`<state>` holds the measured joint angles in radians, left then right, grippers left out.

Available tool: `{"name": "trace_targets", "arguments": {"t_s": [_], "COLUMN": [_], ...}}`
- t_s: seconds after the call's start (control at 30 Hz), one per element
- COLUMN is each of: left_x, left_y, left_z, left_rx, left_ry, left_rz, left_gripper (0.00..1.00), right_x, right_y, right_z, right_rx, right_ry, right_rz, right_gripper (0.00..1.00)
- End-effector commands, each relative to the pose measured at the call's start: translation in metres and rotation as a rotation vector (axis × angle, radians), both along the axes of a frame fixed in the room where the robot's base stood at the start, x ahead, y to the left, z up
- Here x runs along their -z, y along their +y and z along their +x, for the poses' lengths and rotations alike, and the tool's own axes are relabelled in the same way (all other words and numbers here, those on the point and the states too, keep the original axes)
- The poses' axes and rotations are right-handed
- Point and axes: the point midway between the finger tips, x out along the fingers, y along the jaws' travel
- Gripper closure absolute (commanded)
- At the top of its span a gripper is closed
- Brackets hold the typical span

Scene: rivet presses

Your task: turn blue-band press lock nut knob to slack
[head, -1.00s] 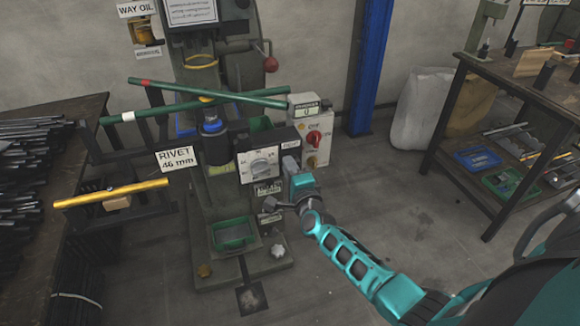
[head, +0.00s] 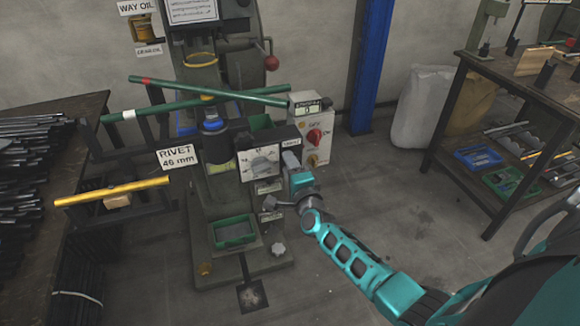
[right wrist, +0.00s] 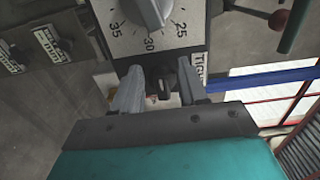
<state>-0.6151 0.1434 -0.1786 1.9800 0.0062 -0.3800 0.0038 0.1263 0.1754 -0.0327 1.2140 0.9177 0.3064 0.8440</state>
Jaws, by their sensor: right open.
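The press with the blue band (head: 212,125) stands left of centre in the head view. A white dial panel with a grey knob (head: 262,165) is on its front, and the knob also shows at the top of the right wrist view (right wrist: 151,10). The scale there reads 35, 30 and 25, with a partly hidden label starting "TIG" (right wrist: 199,67). My right gripper (head: 290,160) is just right of the panel. In the right wrist view its fingers (right wrist: 160,86) are apart, below the dial and not around the grey knob. I cannot tell which part is the lock nut knob. My left gripper is out of view.
A control box with a red switch (head: 314,136) stands behind my right gripper.

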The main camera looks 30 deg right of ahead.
Motion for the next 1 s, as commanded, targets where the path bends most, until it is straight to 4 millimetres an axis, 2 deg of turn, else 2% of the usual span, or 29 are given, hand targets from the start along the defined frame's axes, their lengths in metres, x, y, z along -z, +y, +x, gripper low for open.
{"name": "trace_targets", "arguments": {"t_s": [0.13,0.27,0.47,0.7,0.83,1.0], "left_x": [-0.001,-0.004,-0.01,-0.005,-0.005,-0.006], "left_y": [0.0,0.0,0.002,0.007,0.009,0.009], "left_z": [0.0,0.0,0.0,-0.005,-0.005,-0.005], "left_rx": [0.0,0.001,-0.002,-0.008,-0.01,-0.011], "left_ry": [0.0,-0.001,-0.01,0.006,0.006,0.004], "left_rz": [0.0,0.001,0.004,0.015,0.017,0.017], "left_gripper": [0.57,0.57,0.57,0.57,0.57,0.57], "right_x": [0.0,0.0,0.0,0.0,0.0,0.0], "right_y": [0.0,0.003,0.012,0.023,0.027,0.03], "right_z": [-0.002,-0.013,-0.05,-0.097,-0.114,-0.124], "right_rx": [0.0,0.0,0.0,0.0,-0.001,0.0], "right_ry": [0.001,0.002,0.003,0.003,0.002,0.0], "right_rz": [0.0,0.001,0.001,0.001,-0.001,0.0], "right_gripper": [0.57,0.57,0.57,0.57,0.57,0.57]}}
